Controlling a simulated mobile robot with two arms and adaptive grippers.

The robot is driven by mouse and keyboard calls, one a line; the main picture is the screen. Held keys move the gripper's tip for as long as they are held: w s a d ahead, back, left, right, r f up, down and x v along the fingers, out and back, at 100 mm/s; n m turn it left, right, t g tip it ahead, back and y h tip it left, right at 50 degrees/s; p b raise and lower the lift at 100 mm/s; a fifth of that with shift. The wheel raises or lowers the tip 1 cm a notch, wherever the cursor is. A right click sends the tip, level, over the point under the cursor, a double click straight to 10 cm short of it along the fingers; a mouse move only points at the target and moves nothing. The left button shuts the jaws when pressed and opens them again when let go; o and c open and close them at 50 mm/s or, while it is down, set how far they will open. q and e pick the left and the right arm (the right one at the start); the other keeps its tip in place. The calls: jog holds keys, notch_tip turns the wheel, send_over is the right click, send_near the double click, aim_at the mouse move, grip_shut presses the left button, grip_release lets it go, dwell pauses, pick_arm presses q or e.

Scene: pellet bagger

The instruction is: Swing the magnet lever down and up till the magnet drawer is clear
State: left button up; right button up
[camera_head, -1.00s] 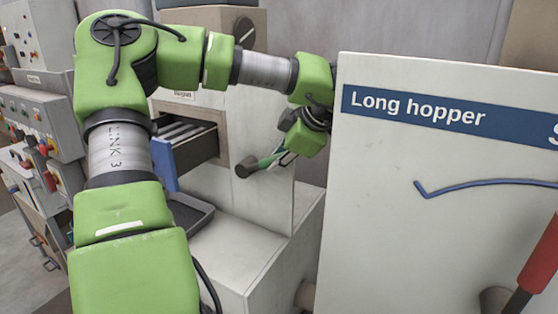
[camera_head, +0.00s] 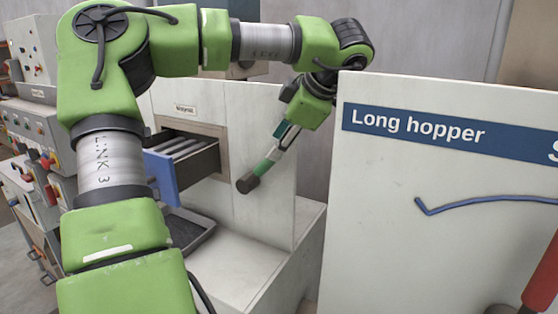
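The magnet drawer (camera_head: 176,172) stands pulled out of the white magnet housing (camera_head: 245,110). It has a blue front and several grey bars inside. Whether bits cling to the bars is too small to tell. The magnet lever (camera_head: 264,167), a green and white bar with a dark knob end, slants down and left in front of the housing's right side. My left gripper (camera_head: 283,133) is at the lever's upper end, pointing down. Its fingers overlap the lever in view, so their grip is unclear. The lever's pivot is hidden. My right gripper is out of view.
A grey tray (camera_head: 205,243) with dark contents sits below the drawer. The long hopper's white panel (camera_head: 430,240) fills the right side, close to my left wrist. Control boxes with buttons (camera_head: 30,125) stand at the left. The ledge beside the tray is clear.

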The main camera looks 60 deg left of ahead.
pick_arm(q)
jog(key=shift+w+r, duration=0.2)
jog(key=shift+r, duration=0.45)
jog(key=shift+r, duration=0.15)
jog(key=shift+d+r+p, duration=0.2)
jog(key=shift+r+p, duration=0.3)
jog(key=shift+p, duration=0.05)
jog(key=s+d+r+p, duration=0.1)
jog(key=d+r+p, duration=0.1)
jog(key=r+p, duration=0.3)
jog(key=d+r+p, duration=0.3)
jog(key=r+p, duration=0.2)
jog(key=r, duration=0.3)
jog(key=shift+s+d+r+p, duration=0.15)
jog(key=shift+s+r+p, duration=0.1)
jog(key=shift+s+p, duration=0.1)
dwell(0.3)
